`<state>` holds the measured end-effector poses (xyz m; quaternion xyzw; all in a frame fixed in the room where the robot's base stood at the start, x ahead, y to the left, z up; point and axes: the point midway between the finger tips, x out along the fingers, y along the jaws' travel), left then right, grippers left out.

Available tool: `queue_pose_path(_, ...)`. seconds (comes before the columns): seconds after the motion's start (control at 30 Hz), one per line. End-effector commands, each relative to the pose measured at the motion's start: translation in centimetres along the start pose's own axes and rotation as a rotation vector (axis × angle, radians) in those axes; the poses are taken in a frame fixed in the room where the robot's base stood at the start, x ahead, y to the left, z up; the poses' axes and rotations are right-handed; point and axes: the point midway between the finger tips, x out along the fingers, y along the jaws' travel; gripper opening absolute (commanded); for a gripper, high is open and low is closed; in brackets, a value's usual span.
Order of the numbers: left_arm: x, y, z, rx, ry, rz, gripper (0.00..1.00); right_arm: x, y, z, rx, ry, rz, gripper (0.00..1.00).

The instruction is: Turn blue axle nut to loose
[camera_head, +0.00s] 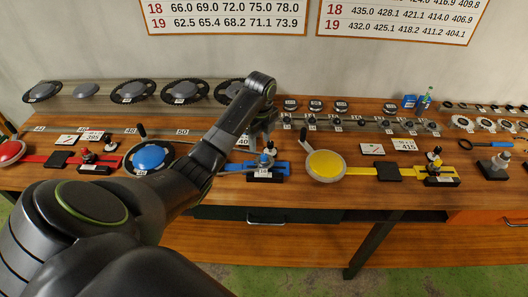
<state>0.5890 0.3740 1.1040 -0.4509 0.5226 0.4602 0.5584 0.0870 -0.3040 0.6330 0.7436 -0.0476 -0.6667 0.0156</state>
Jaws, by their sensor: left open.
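The nut's exact setting is too small to read. My left gripper (267,141) points down just above this blue part, and its jaws are open. I cannot tell whether the fingers touch the nut. My left arm crosses the left half of the picture and hides part of the blue strip. My right gripper is not in view.
A blue disc (150,157) with a lever lies left of my arm. A yellow disc (326,165) and yellow fixture (441,171) stand to the right, a red disc (9,151) at far left. Rows of chainrings (185,90) and small parts line the back.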

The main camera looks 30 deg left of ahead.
Motion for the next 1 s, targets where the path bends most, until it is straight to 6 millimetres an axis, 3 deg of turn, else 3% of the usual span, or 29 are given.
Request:
queue_pose_path(0.03, -2.1, -1.2, 0.7, 0.058, 0.007, 0.002, 0.44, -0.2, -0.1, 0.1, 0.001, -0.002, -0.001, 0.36)
queue_pose_path(0.1, -4.2, -2.2, 1.2, 0.137, 0.022, 0.008, 0.44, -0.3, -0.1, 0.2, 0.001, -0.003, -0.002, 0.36)
queue_pose_path(0.2, -6.3, -3.1, 1.7, 0.219, 0.039, 0.014, 0.44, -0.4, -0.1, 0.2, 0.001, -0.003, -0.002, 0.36)
queue_pose_path(0.33, -7.5, -3.6, 2.0, 0.269, 0.051, 0.016, 0.44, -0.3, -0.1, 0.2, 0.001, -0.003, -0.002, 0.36)
queue_pose_path(0.47, -6.8, -3.6, 2.0, 0.278, 0.053, 0.017, 0.44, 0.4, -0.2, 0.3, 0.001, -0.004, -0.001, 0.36)
queue_pose_path(1.0, -0.8, -3.4, 1.7, 0.275, 0.051, 0.016, 0.44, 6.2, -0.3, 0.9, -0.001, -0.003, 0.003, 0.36)
